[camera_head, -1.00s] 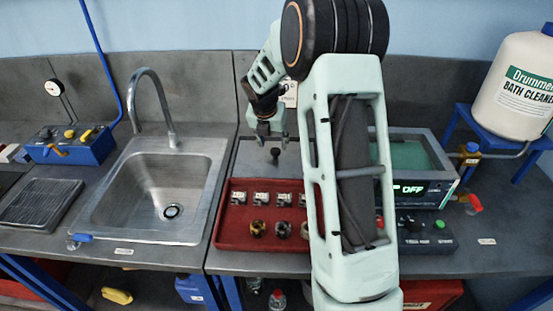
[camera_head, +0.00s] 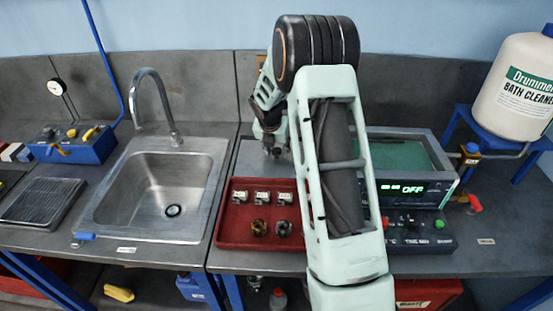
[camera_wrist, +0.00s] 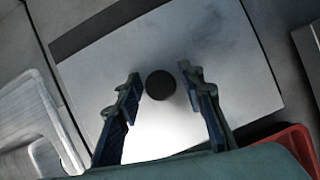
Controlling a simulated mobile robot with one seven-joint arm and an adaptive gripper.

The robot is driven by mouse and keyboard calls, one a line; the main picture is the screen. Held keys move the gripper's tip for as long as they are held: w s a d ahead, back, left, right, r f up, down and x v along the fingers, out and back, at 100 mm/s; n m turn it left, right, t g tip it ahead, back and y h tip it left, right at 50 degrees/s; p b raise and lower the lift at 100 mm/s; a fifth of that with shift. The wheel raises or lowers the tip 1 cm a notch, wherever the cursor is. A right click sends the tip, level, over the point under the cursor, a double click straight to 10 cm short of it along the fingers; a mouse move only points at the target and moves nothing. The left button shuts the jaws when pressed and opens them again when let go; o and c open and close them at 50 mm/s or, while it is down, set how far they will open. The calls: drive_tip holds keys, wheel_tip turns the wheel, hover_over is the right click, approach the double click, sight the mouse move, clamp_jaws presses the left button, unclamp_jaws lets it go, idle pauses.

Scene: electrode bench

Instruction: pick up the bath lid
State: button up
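The bath lid (camera_head: 247,158) is a flat light-grey metal plate lying on the bench behind the red tray. In the wrist view the lid (camera_wrist: 226,60) fills the middle, with a round black knob (camera_wrist: 161,85) on it. My gripper (camera_head: 272,152) is low over the lid in the head view. In the wrist view the two blue-padded fingers of my gripper (camera_wrist: 159,80) stand apart on either side of the knob, with gaps showing on both sides. My gripper is open and empty. My gripper largely hides the knob in the head view.
The red tray (camera_head: 226,236) with several small parts is in front of the lid. The bath unit (camera_head: 443,160), its display reading OFF, stands to the right, partly behind my arm. A sink (camera_head: 140,230) with a tall faucet (camera_head: 160,105) is on the left.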

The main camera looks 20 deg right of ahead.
sight(276, 149)
clamp_jaws()
drive_tip(key=shift+r, duration=0.1)
drive_tip(key=shift+w+r, duration=0.1)
drive_tip(key=shift+r, duration=0.3)
wheel_tip(276, 149, up, 2)
drive_tip(key=shift+r, duration=0.2)
drive_tip(key=s+a+r+p, duration=0.1)
drive_tip(key=s+a+r, duration=0.2)
drive_tip(key=s+r, duration=0.3)
drive_tip(key=s+a+r+p, duration=0.1)
drive_tip(key=s+a+r, duration=0.2)
drive_tip(key=s+r, duration=0.3)
drive_tip(key=shift+s+r, duration=0.4)
drive_tip(key=shift+r, duration=0.25)
drive_tip(key=shift+d, duration=0.1)
